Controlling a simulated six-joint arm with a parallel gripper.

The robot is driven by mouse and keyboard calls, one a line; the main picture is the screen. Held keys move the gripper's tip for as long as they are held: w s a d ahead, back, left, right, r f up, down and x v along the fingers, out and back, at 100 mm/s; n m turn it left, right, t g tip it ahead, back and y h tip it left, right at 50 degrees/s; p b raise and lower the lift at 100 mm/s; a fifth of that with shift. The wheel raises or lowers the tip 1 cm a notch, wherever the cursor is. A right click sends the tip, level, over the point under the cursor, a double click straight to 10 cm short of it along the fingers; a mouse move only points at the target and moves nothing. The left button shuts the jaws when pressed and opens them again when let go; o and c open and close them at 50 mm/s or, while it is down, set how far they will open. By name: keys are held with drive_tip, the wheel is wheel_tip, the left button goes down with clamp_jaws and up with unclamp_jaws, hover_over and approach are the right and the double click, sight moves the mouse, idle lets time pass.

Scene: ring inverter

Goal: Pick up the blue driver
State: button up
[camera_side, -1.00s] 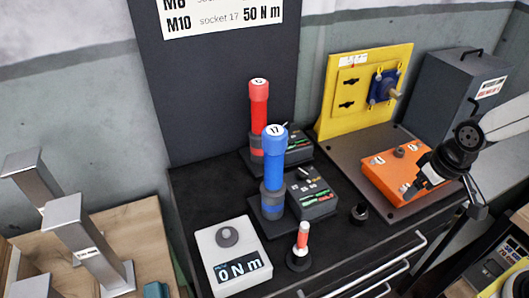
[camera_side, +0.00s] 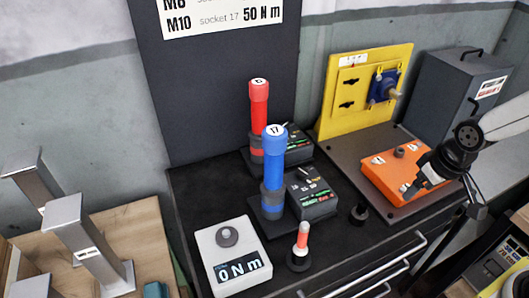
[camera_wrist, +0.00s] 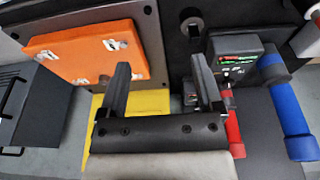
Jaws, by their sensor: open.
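The blue driver (camera_side: 274,165), marked 17 on its cap, stands upright in a dark holder beside a small black unit with a lit display (camera_side: 312,196). In the wrist view the blue driver (camera_wrist: 288,115) is at the right edge, beyond my gripper's right finger. My gripper (camera_wrist: 162,75) is open, with nothing between its two dark fingers. In the side view my gripper (camera_side: 425,182) is at the right, over the orange box and well apart from the driver.
A red driver (camera_side: 259,105) stands just behind the blue one. The orange box (camera_side: 385,168) and yellow panel (camera_side: 338,110) are to the right. A grey torque display (camera_side: 233,250) reading 0 N m and a small red-tipped post (camera_side: 302,243) stand in front.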

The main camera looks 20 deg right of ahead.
idle(0.3)
drive_tip(key=shift+o, duration=1.1)
drive_tip(key=w+a+n+t+y, duration=0.2)
drive_tip(key=w+a+n+t, duration=0.1)
drive_tip(key=w, duration=0.5)
drive_tip(key=w+a+n+t+y, duration=0.1)
drive_tip(key=w+a+n+t, duration=0.2)
drive_tip(key=w, duration=0.5)
drive_tip(key=n+y, duration=0.7)
drive_tip(key=y, duration=0.6)
approach(274, 167)
drive_tip(key=shift+w+a+f, duration=0.15)
drive_tip(key=shift+w+a, duration=0.5)
drive_tip(key=shift+w, duration=0.3)
drive_tip(key=shift+w+a+f, duration=0.2)
drive_tip(key=shift+w+a, duration=0.45)
drive_tip(key=shift+w, duration=0.3)
